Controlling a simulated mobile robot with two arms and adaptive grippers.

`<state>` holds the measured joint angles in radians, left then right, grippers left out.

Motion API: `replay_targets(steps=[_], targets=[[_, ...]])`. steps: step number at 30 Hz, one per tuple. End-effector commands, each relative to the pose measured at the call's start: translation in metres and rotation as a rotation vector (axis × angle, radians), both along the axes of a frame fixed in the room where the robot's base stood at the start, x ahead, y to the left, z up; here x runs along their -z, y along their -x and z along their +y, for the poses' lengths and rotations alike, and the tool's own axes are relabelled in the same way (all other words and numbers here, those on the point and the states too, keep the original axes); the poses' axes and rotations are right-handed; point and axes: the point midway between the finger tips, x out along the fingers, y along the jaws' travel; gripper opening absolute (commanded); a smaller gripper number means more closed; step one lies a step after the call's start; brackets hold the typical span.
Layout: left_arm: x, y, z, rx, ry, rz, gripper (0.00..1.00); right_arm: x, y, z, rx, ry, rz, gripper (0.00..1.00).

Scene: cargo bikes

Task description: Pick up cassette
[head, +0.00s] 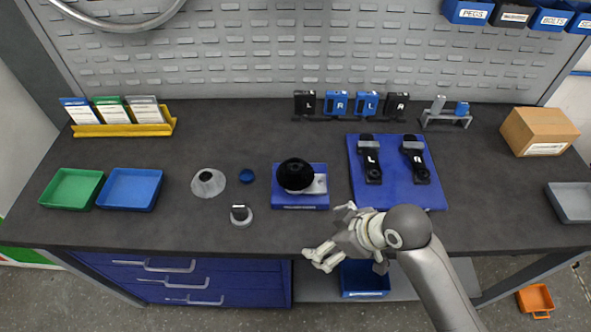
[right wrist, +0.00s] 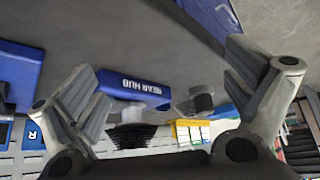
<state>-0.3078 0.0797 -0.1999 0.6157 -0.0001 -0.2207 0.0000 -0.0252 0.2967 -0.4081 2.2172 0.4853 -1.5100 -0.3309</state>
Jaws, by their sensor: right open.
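The cassette, a black ribbed dome-like part (head: 295,173), sits over a light grey hub on a blue block (head: 300,207) in the middle of the bench. In the right wrist view the ribbed black cassette (right wrist: 130,138) appears upside down beyond my fingers, next to the blue block labelled HUB (right wrist: 95,72). My right gripper (head: 333,234) is open and empty at the bench's front edge, in front of and slightly right of the block, apart from the cassette. Its two spread fingers also show in the right wrist view (right wrist: 160,75). My left gripper is not in view.
A blue mat (head: 413,194) with two black parts lies right of the block. A grey cone (head: 208,183), a small blue cap (head: 247,176) and a round grey part (head: 241,216) stand left. Green (head: 71,188) and blue trays (head: 129,189) are farther left.

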Motion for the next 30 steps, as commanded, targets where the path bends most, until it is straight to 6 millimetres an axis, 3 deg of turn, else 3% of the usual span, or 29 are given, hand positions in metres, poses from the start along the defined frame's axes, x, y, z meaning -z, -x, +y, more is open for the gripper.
replay_targets(steps=[5, 10, 22, 27, 30], targets=[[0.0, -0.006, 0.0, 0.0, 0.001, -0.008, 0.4, -0.026, -0.034, 0.026, -0.271, 0.016, -0.087, 0.98], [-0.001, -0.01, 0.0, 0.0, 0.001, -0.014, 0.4, -0.051, -0.061, 0.036, -0.499, 0.05, -0.144, 0.98], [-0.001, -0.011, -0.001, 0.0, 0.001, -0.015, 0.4, -0.12, -0.121, 0.011, -0.818, 0.128, -0.219, 0.98], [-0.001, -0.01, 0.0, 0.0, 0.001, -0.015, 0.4, -0.135, -0.13, 0.004, -0.854, 0.133, -0.228, 0.98], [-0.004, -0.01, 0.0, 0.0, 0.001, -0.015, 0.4, -0.131, -0.132, 0.007, -0.86, 0.131, -0.228, 0.98]])
